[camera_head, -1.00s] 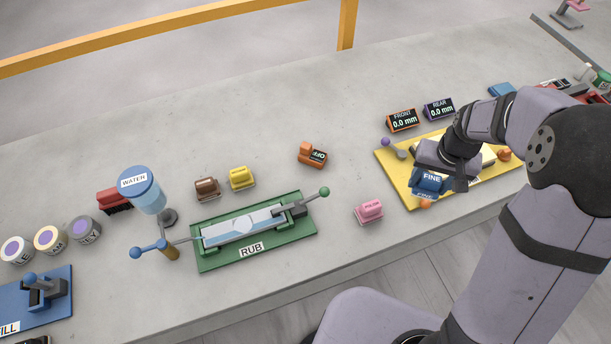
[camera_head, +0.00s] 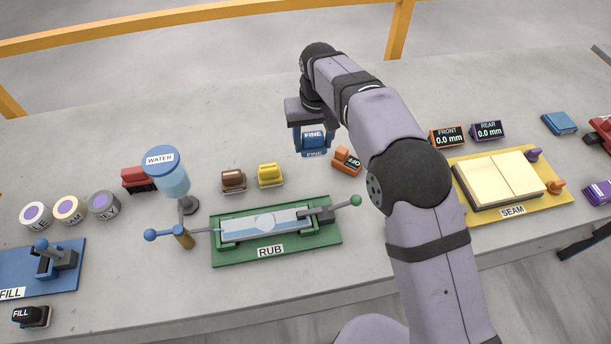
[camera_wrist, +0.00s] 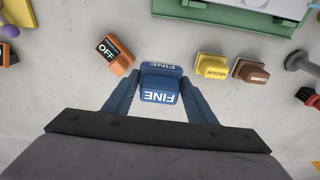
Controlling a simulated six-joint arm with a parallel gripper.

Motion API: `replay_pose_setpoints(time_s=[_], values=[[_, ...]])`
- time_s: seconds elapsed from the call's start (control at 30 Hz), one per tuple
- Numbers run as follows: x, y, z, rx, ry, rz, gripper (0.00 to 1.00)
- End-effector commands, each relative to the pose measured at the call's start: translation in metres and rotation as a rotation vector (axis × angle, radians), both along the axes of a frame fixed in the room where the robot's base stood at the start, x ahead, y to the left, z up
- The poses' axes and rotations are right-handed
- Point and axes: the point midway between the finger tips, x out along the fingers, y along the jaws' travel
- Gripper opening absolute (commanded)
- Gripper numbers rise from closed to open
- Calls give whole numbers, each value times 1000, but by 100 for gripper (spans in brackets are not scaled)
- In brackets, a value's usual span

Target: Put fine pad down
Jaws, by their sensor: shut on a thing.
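The blue fine pad (camera_head: 313,141), labelled FINE, is between the fingers of my gripper (camera_head: 312,146), over the slab just left of the orange OFF block. In the wrist view the fine pad (camera_wrist: 160,92) sits between the two blue fingers of my gripper (camera_wrist: 158,98), which are shut on its sides. The pad looks upright and level. I cannot tell whether its underside touches the slab (camera_head: 290,85). The yellow MEDIUM pad (camera_head: 270,174) and brown COARSE pad (camera_head: 233,180) stand in a row to its left.
The orange OFF block (camera_head: 346,161) is close beside the held pad. The green RUB station (camera_head: 330,242) lies in front, and the water tank (camera_head: 168,175) is at left. The yellow SEAM board (camera_head: 560,205) is at right. Bare slab lies behind the pads.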

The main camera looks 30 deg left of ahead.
Motion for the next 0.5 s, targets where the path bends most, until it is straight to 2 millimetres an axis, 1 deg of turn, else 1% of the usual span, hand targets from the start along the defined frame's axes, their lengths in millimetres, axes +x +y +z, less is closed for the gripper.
replay_pose_setpoints(time_s=[0.03,0.1,0.33,0.43,0.5], values=[[-5,7,-1,0,-1,12,30],[-9,12,-1,0,0,21,30],[-12,16,-2,0,0,28,30],[-12,15,-12,-3,1,28,30],[-12,14,-23,-4,2,28,30]])
